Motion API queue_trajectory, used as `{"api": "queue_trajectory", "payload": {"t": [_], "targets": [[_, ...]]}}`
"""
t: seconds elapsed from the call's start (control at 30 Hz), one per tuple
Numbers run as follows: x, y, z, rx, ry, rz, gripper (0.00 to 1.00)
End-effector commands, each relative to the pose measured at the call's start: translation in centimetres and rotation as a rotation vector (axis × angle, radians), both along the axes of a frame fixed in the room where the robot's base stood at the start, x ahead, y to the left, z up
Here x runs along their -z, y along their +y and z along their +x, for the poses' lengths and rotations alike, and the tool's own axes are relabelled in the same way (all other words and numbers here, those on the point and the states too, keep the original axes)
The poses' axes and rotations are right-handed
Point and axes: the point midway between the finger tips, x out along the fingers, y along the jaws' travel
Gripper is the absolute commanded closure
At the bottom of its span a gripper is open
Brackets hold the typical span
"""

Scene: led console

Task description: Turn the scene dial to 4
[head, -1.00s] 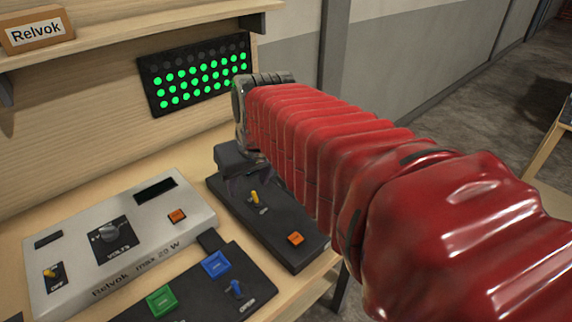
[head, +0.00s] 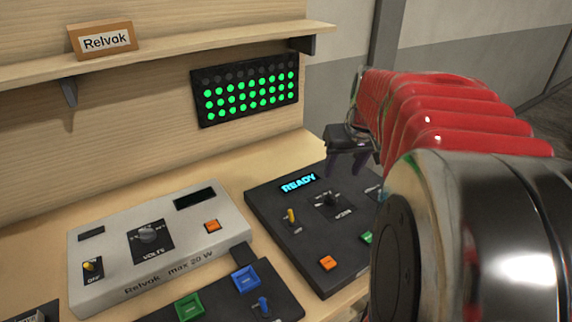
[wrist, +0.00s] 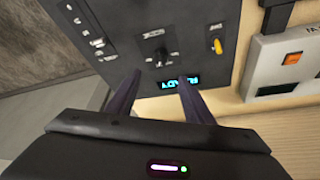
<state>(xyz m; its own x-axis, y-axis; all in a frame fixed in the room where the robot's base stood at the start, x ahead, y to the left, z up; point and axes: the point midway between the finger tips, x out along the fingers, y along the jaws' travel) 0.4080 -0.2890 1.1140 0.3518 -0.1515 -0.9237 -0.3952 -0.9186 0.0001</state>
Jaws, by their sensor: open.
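The scene dial (head: 329,200) is a black knob on the dark console (head: 292,248), right of a yellow switch. In the wrist view the dial (wrist: 157,45) is ahead of my fingers; its pointer setting is too small to read. My gripper (head: 346,168) is open and empty, above the back right part of the console. In the wrist view its two dark fingers (wrist: 160,75) are spread apart. The dial shows beyond the gap, apart from them. The console's display (head: 299,182) reads READY in blue.
A black button box (head: 220,305) with green and blue buttons is in front. A green LED panel (head: 247,88) hangs behind, below the shelf (head: 210,41). My red arm hides the console's right side.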

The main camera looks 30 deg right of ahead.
Motion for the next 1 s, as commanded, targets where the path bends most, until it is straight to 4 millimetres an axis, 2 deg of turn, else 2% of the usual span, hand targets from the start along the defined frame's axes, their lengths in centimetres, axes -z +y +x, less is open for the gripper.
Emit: {"api": "queue_trajectory", "payload": {"t": [0.27, 0.8, 1.0], "targets": [[2.3, -0.3, 0.8, -0.002, 0.002, 0.003, 0.53], [9.9, -1.5, 3.7, -0.002, 0.003, 0.003, 0.53], [12.0, -1.8, 4.6, -0.002, 0.001, 0.002, 0.53]]}}
